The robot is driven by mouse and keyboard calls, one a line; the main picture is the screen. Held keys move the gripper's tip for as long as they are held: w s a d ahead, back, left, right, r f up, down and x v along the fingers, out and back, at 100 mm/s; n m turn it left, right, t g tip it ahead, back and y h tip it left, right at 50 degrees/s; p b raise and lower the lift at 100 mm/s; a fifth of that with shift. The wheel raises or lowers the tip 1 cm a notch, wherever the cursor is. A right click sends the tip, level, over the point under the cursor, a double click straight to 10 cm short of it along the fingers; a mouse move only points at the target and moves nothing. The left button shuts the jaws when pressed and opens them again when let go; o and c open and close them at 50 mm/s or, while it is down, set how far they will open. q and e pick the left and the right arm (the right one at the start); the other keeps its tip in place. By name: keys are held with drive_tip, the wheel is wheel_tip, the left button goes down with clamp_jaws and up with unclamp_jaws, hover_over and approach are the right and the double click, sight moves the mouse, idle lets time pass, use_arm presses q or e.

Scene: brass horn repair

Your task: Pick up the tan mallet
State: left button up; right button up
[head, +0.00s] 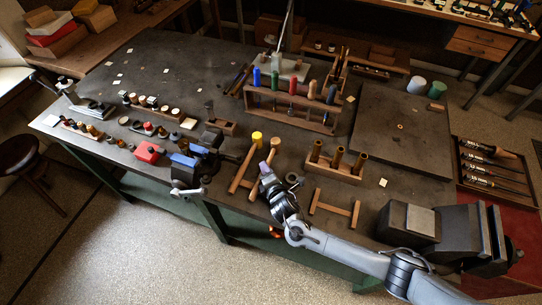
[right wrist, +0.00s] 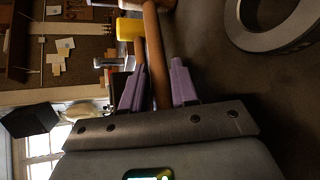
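The tan mallet (head: 275,143) leans beside a yellow-headed mallet (head: 257,138) near the front edge of the bench, its brown handle slanting down to the left. My right gripper (head: 266,170) is at this handle. In the right wrist view the purple fingers (right wrist: 158,86) stand apart on either side of a brown handle (right wrist: 155,50), with small gaps showing. The handle's lower part is hidden behind the gripper body. The yellow head (right wrist: 130,28) shows just left of it. My left gripper is not in view.
A wooden rack of coloured-handled tools (head: 290,108) stands behind. A wooden block with brass tubes (head: 335,163) and a low wooden frame (head: 335,208) are to the right. A blue vise (head: 186,160) is left. A grey ring (right wrist: 270,25) lies near the right gripper.

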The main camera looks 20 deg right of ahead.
clamp_jaws()
drive_tip(key=shift+r, duration=0.1)
drive_tip(key=shift+r, duration=0.1)
